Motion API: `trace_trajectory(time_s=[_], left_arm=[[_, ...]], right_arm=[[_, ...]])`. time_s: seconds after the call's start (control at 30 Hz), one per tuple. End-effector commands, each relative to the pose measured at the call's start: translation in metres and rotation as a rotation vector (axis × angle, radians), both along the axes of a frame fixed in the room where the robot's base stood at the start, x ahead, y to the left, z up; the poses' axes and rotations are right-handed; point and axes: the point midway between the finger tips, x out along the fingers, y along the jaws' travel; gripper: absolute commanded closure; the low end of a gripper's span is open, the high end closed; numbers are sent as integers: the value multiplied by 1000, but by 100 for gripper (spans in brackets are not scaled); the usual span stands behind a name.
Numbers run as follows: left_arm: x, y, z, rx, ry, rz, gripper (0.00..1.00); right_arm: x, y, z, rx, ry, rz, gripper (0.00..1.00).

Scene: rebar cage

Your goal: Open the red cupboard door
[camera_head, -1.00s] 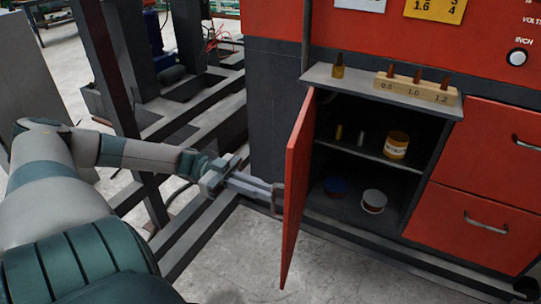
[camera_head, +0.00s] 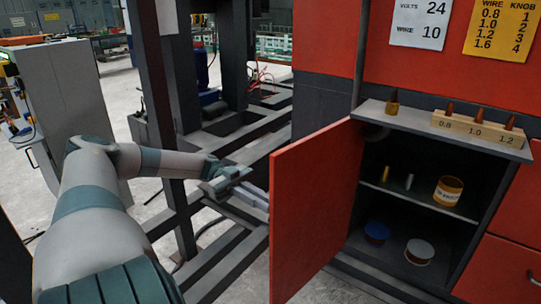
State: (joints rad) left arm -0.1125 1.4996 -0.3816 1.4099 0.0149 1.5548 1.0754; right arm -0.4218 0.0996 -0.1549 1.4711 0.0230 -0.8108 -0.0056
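The red cupboard door (camera_head: 314,208) stands wide open, swung out to the left of its cupboard (camera_head: 432,190). My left arm reaches in from the left, and my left gripper (camera_head: 258,196) is at the door's far, outer side. Its fingertips are hidden behind the door, so I cannot tell whether they are open, shut or touching it. Inside the cupboard, the upper shelf holds a yellow-labelled tin (camera_head: 447,191) and two small cylinders. A blue-topped tin (camera_head: 376,232) and a white-topped tin (camera_head: 419,251) stand on the bottom. My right gripper is not in view.
A wooden block (camera_head: 480,128) with several copper tips and a small brass piece (camera_head: 392,102) stand on the cupboard's top. Dark steel beams (camera_head: 160,110) rise behind my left arm. A grey cabinet (camera_head: 66,100) stands at left.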

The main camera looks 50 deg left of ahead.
Motion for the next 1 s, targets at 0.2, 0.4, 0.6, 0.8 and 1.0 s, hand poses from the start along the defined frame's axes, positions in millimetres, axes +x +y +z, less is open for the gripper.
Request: trace_trajectory(time_s=[0.2, 0.4, 0.6, 0.8, 1.0], left_arm=[[6, 9, 3, 1, -8, 18, 100], [6, 9, 4, 0, -10, 18, 100], [6, 8, 4, -1, -10, 16, 72], [4, 8, 3, 0, -7, 12, 72], [3, 7, 2, 0, -5, 9, 72]], right_arm=[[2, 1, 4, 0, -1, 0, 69], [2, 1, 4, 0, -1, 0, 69], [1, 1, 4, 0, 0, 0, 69], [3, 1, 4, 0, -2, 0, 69], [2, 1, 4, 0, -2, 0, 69]])
